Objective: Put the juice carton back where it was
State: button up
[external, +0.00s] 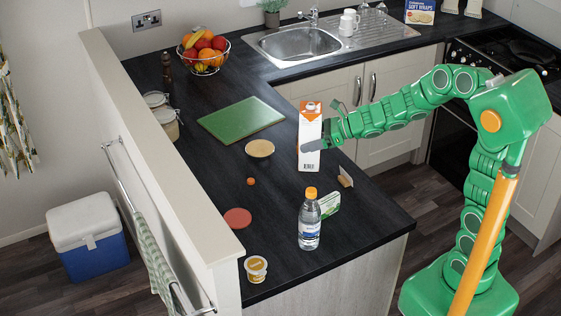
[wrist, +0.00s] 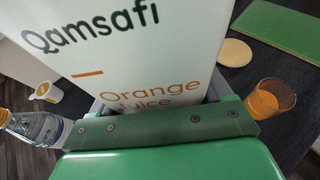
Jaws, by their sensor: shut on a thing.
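The juice carton (external: 310,128) is white with an orange top and stands upright in my gripper over the dark counter. My gripper (external: 312,146) is shut on its lower half, coming in from the right. In the wrist view the carton (wrist: 130,45) fills the middle, with "Qamsafi Orange Juice" printed on its face. Its base is hidden there by my gripper (wrist: 160,125). I cannot tell whether the base touches the counter.
A glass of orange juice (wrist: 268,98) stands close on the wrist view's right. A round beige disc (external: 260,148) and green board (external: 241,121) lie left. Counter between disc and bottle is mostly clear.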

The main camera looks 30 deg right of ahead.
jog(key=s+d+r+n+g+y, duration=0.1)
jog(key=s+r+n+g, duration=0.1)
jog(key=s, duration=0.5)
jog(key=w+a+f, duration=0.1)
jog(key=w, duration=0.1)
jog(key=w+a+f, duration=0.1)
jog(key=w, duration=0.2)
jog(key=w+a+f, duration=0.1)
jog(key=w, duration=0.1)
jog(key=shift+w+a+f, duration=0.2)
jog(key=shift+f, duration=0.05)
jog(key=w+a+f, duration=0.2)
jog(key=w+f, duration=0.2)
jog(key=f, duration=0.5)
jog(key=shift+w, duration=0.4)
jog(key=shift+a+f, duration=0.1)
jog(key=o, duration=1.2)
jog(key=shift+f, duration=0.1)
